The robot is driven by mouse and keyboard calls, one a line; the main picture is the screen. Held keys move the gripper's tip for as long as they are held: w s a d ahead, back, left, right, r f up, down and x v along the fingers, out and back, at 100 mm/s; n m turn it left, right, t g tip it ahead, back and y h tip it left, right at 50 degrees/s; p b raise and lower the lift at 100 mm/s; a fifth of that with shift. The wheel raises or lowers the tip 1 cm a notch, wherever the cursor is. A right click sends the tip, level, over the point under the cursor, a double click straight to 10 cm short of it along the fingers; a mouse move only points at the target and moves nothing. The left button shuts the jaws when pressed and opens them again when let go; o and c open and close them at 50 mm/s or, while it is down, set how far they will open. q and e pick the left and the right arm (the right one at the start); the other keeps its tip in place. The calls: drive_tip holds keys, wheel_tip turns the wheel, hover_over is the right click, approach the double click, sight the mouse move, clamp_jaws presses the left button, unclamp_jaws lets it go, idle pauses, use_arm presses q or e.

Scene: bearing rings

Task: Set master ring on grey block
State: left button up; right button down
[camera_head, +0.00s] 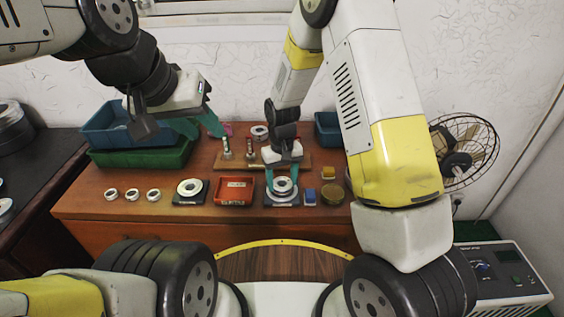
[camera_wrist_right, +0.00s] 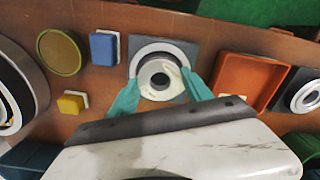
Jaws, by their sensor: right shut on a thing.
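My right gripper (camera_head: 283,187) is shut on a pale metal ring, the master ring (camera_wrist_right: 146,79), with one teal finger on each side of it. The ring is over the grey block (camera_wrist_right: 192,50), and a wider white round face shows around it on the block. I cannot tell whether the ring touches what is below it. The grey block (camera_head: 270,203) also shows in the head view, at the front of the brown table. My left gripper (camera_head: 198,126) is open and empty, above the table's back left, near the blue and green bins.
A red tray (camera_head: 234,191) is left of the grey block, then a dark plate with a ring (camera_head: 190,188) and three small rings (camera_head: 132,194). A blue block (camera_head: 310,196) and brass disc (camera_head: 333,194) are close on the right. A stand with upright pegs (camera_head: 250,150) is behind.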

drive_tip(key=shift+f, duration=0.4)
drive_tip(key=shift+c, duration=1.8)
unclamp_jaws()
drive_tip(key=shift+r, duration=0.1)
wheel_tip(320, 180, up, 8)
drive_tip(key=shift+f, duration=0.2)
